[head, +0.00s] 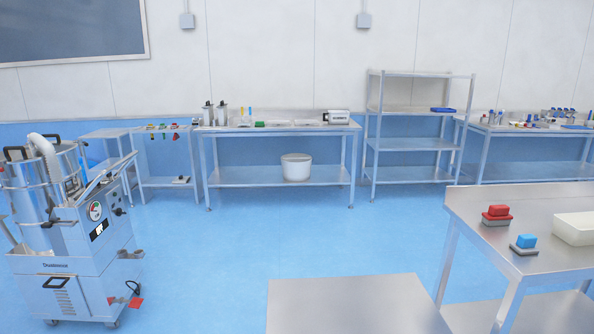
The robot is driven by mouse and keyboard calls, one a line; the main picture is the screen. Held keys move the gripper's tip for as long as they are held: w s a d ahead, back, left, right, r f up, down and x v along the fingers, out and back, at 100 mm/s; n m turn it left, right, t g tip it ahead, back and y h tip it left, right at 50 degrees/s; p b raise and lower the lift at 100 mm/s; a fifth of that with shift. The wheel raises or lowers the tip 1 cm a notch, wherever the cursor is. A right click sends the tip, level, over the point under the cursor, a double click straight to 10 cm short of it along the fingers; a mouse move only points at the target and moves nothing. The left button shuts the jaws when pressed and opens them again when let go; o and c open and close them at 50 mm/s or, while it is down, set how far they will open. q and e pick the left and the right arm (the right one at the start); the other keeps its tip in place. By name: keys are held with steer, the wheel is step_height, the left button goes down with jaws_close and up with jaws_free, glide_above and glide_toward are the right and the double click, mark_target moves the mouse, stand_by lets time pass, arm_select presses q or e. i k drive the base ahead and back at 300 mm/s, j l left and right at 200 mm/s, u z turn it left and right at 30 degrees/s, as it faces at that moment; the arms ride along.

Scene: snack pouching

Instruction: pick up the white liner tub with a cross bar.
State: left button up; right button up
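A white round tub (296,167) stands upright on the lower shelf of the steel table by the far wall. It is across the room from me. A cross bar on it cannot be made out at this distance. A cream-white rectangular tub (575,229) sits on the steel table at the right, cut off by the picture's edge. I cannot tell whether it has a cross bar. Neither of my grippers shows in the head view.
A wheeled vacuum machine (75,240) stands at the left. A bare steel surface (345,305) is close in front. Red and blue blocks (496,212) lie on the right table (480,200). A steel rack (415,143) stands at the back. Blue floor (250,240) is clear in the middle.

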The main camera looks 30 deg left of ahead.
mark_target(296, 167)
steer(key=i+j+u, duration=0.15)
steer(key=j+u, duration=0.25)
steer(key=j, duration=0.2)
steer(key=i+j+u, duration=0.4)
steer(key=j, duration=0.2)
steer(key=i+j+u, duration=0.2)
steer(key=j+u, duration=0.2)
steer(key=i+j+u, duration=0.35)
steer(key=i+j+z, duration=0.15)
steer(key=i, duration=0.35)
steer(key=i+j+z, duration=0.15)
steer(key=i, duration=0.3)
steer(key=i+j+z, duration=0.15)
steer(key=i, duration=0.35)
steer(key=i+z, duration=0.25)
steer(key=i, duration=0.35)
steer(key=i+z, duration=0.25)
steer(key=i, duration=0.35)
steer(key=i+j+z, duration=0.25)
steer(key=i, duration=0.35)
